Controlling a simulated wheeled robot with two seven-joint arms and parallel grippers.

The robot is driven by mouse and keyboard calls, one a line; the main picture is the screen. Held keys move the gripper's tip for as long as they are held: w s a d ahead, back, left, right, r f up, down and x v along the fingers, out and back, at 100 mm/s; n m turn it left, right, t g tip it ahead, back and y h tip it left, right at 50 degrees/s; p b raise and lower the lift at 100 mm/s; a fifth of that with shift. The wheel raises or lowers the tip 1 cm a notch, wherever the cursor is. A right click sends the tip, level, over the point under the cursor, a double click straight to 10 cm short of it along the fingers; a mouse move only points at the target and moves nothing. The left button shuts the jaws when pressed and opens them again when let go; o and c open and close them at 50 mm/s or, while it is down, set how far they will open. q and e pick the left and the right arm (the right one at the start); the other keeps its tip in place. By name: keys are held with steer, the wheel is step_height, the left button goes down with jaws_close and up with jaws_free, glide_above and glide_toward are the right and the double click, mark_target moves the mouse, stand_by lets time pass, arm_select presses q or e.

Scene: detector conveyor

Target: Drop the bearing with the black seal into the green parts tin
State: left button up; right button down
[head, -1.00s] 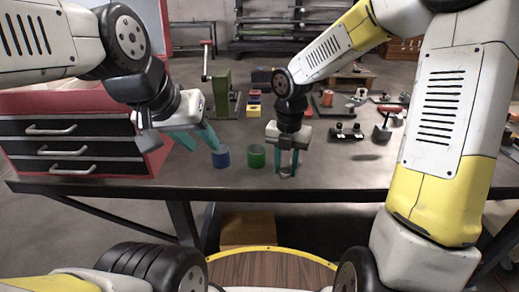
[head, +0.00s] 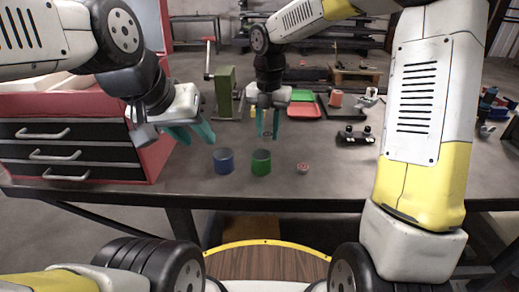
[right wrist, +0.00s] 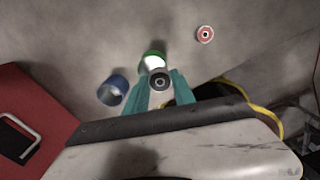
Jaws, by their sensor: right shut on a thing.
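The bearing with the black seal (right wrist: 159,81) is between the teal fingertips of my right gripper (right wrist: 161,90) in the right wrist view. In the head view my right gripper (head: 268,135) is raised, above and behind the green parts tin (head: 261,165). The green tin also shows in the right wrist view (right wrist: 154,54), partly hidden behind the held bearing. It stands upright on the table with its top open. My left gripper (head: 193,136) is open and empty, above the table to the left of the tins.
A blue tin (head: 223,163) stands just left of the green tin. A bearing with a red seal (head: 302,168) lies to the right. A red drawer cabinet (head: 150,140) is at the left. A green press (head: 224,95) and red tray (head: 304,111) are farther back.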

steer(key=shift+f, duration=2.85)
steer(key=c, duration=1)
jaws_free()
steer(key=shift+o, duration=0.2)
step_height(320, 180, up, 8)
steer(key=shift+f, duration=0.1)
steer(key=shift+s+d+r, duration=0.15)
steer(key=shift+r, duration=0.05)
steer(key=s+d+r+m+t, duration=0.2)
steer(key=s+d+m, duration=0.2)
steer(key=m, duration=0.6)
steer(key=s+d+r+m+t+y, duration=0.1)
steer(key=s+d+r+m+t, duration=0.1)
steer(key=s+d+m, duration=0.3)
steer(key=s+d+r+m+t+y, duration=0.1)
steer(key=s+d+m, duration=0.4)
steer(key=s+m, duration=0.5)
step_height(320, 180, up, 3)
steer(key=m+t, duration=0.1)
steer(key=m, duration=0.5)
steer(key=shift+s+f+m, duration=0.15)
steer(key=shift+s+m, duration=0.1)
steer(key=shift+m, duration=0.15)
